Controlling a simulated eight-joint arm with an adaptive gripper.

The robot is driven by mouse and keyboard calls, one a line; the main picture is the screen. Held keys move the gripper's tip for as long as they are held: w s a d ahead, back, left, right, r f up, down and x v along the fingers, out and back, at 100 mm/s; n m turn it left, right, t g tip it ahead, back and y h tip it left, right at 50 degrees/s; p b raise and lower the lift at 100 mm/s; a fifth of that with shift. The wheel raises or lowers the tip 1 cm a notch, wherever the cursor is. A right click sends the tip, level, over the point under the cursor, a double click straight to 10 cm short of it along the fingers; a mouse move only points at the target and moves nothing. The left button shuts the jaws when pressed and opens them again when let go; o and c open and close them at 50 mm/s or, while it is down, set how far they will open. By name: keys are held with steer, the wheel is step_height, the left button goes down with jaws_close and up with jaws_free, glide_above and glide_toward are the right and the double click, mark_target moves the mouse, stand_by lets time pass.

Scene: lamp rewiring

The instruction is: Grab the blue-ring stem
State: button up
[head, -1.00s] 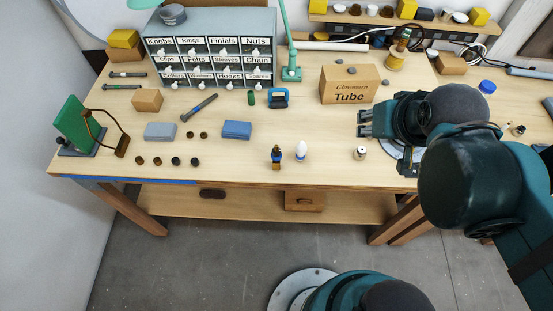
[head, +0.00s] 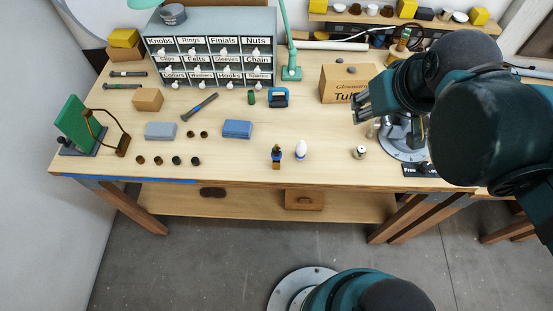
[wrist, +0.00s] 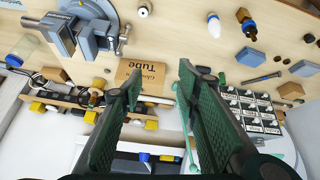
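The diagonal dark stem (head: 199,107) lies on the table in front of the drawer cabinet; it also shows in the wrist view (wrist: 261,78). Two more dark stems lie at the left, an upper one (head: 128,73) and a lower one (head: 123,86). My gripper (head: 361,104) is raised at the right of the table, well away from all three stems. In the wrist view my gripper (wrist: 157,86) has its two green fingers wide apart with nothing between them.
The Tube box (head: 343,84) stands close behind my gripper. A vise (wrist: 88,32) is near my arm. The drawer cabinet (head: 211,28), green lamp arm (head: 288,50) and blue block (head: 237,129) surround the diagonal stem.

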steer(key=w+a+n+g+p, duration=0.2)
steer(key=a+n+g, duration=0.2)
steer(key=a+n, duration=0.7)
steer(key=n+g+p, duration=0.2)
steer(key=n, duration=0.6)
glide_above(276, 161)
steer(key=w, duration=0.1)
step_height(276, 161, down, 18)
steer(key=shift+d+r, duration=0.1)
steer(key=shift+f, duration=0.85)
steer(key=shift+f, duration=1.3)
steer(key=shift+s+f, duration=0.15)
steer(key=shift+f, duration=2.45)
